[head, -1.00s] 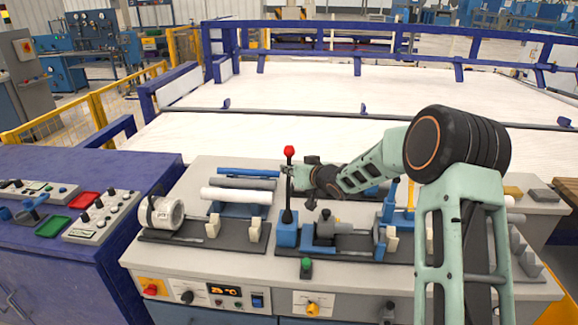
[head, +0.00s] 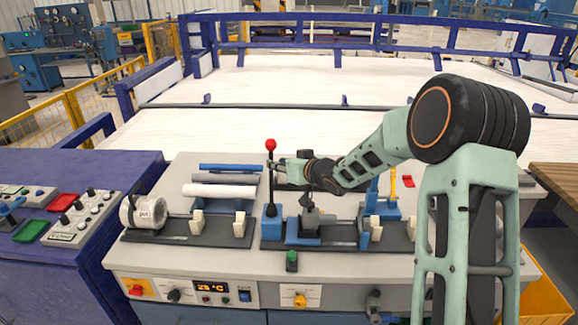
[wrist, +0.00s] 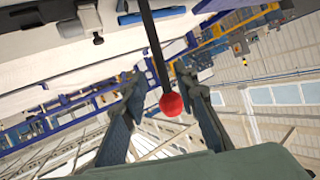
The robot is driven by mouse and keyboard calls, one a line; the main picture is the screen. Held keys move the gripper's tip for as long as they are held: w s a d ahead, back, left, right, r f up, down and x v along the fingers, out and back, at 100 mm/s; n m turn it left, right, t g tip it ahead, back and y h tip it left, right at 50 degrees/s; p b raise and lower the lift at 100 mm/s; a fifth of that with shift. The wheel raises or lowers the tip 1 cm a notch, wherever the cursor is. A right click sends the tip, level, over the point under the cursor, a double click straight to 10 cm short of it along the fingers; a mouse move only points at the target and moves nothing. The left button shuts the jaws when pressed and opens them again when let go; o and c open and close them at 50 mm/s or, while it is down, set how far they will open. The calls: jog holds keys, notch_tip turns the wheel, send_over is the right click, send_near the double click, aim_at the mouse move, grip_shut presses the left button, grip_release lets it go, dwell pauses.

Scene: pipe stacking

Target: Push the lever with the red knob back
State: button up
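The lever (head: 270,185) is a thin dark rod with a red knob (head: 271,145) on top. It stands about upright from a blue base (head: 271,225) on the workbench. In the head view my gripper (head: 277,173) is at the rod, just below the knob, coming in from the right. In the wrist view the rod and the red knob (wrist: 171,104) show between my two fingers (wrist: 161,88), which are spread with gaps on both sides. Whether a finger touches the rod cannot be told.
Left of the lever, white and grey pipes (head: 220,191) lie on a holder, with a white roll (head: 148,212) beyond. A blue clamp (head: 303,232) sits right of the lever base. A green-knobbed switch (head: 292,259) is in front.

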jog(key=v, duration=0.6)
jog(key=shift+s+d+r, duration=0.15)
jog(key=shift+s+r, duration=0.05)
jog(key=shift+s, duration=0.1)
